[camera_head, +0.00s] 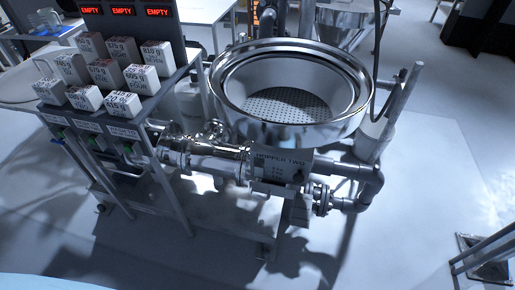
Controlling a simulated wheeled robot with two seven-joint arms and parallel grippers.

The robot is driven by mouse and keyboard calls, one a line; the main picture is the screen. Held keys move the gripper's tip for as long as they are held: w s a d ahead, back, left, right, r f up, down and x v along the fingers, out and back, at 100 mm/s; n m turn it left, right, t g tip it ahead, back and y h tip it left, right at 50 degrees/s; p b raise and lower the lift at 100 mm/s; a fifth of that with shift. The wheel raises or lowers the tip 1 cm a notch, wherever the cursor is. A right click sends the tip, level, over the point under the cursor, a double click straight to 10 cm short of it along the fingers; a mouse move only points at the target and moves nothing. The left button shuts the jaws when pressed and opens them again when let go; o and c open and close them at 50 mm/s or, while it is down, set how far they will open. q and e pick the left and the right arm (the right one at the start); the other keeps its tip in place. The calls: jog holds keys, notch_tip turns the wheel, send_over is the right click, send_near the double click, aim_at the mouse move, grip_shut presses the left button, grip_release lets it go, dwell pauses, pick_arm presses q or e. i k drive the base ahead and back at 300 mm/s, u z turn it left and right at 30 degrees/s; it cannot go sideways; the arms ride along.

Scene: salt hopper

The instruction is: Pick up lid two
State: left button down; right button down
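A round steel hopper (232,99) stands open in the middle of the view, and a plate below it reads "HOPPER TWO" (279,160). Its wide rim is bare and a perforated grate (288,104) shows inside. I cannot make out any lid in this view. Neither of my grippers is in view.
A rack (137,110) at the left holds several white labelled boxes (104,72) under red "EMPTY" displays (123,10). Steel pipes (372,182) and a frame surround the hopper. A second steel hopper (345,22) stands behind. The floor (400,240) at front right is mostly clear.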

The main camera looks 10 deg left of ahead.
aim_at(15, 85)
jog(key=u, duration=1.85)
